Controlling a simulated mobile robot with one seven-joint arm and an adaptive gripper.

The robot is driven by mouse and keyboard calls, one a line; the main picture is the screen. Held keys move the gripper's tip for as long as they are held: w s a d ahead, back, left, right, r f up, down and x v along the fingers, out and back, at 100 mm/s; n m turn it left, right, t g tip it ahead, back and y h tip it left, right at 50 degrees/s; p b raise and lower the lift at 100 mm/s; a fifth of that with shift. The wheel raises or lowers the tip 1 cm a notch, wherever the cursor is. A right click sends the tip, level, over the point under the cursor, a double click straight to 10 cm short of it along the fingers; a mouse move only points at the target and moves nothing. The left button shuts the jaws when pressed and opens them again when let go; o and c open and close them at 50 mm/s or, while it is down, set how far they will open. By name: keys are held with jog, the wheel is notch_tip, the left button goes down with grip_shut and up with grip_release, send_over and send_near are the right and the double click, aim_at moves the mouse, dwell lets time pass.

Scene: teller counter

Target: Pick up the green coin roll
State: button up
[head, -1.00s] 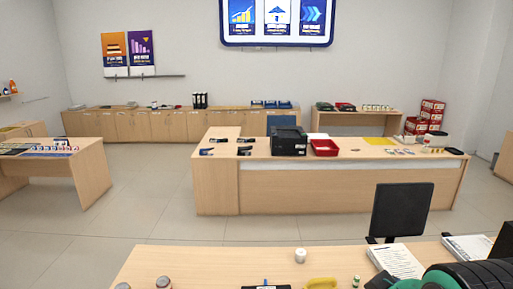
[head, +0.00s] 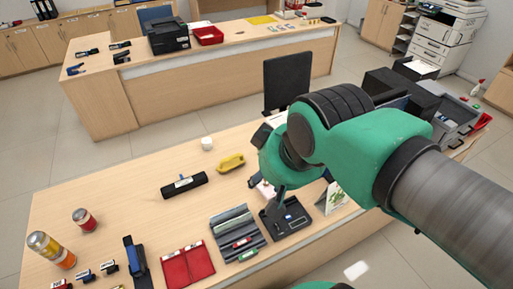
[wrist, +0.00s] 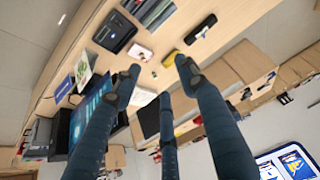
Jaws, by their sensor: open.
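A small green roll-shaped piece with a pale label (head: 248,255) lies at the front of a grey slotted tray (head: 228,222), beside a similar red piece (head: 242,242). It looks like the green coin roll, but it is too small to be sure. My gripper (wrist: 158,77) is open, its dark fingers spread apart with nothing held. In the head view my green arm link hides most of it, above the counter behind the card device (head: 290,222). The gripper is apart from the tray, which shows partly at the top of the wrist view (wrist: 152,10).
The counter also bears a yellow object (head: 230,162), a black roller-like item (head: 184,186), a white cup (head: 207,143), a red folder (head: 187,264), jars (head: 51,250) and a sign (head: 332,198). The counter's back left is clear.

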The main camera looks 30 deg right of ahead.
jog(key=w+d+r+n+g+p, duration=0.1)
jog(key=w+d, duration=0.1)
jog(key=w, duration=0.7)
jog(key=w+d+r+g, duration=0.1)
jog(key=w+d+r, duration=0.1)
jog(key=w, duration=0.7)
jog(key=w+d+f+n+p, duration=0.1)
jog(key=w+d+f, duration=0.2)
jog(key=w, duration=0.5)
jog(key=w+d+f+p, duration=0.1)
jog(key=w+d+f, duration=0.2)
jog(key=w, duration=0.5)
jog(key=w+d+f+n+g, duration=0.1)
jog(key=w+d+f, duration=0.3)
jog(key=w+f, duration=0.3)
jog(key=w+d+f+g, duration=0.1)
jog(key=w+d+f, duration=0.3)
jog(key=w+f, duration=0.25)
jog(key=w+d+f+p, duration=0.1)
jog(key=w+d+f, duration=0.2)
jog(key=f, duration=0.7)
jog(key=w+d+f+n+g, duration=0.1)
jog(key=w+d+f, duration=0.2)
jog(key=f, duration=0.8)
jog(key=shift+w+d+g+p, duration=0.15)
jog(key=shift+d+g+p, duration=0.2)
jog(key=shift+d, duration=0.85)
jog(key=shift+f, duration=0.2)
jog(key=shift+f, duration=4.15)
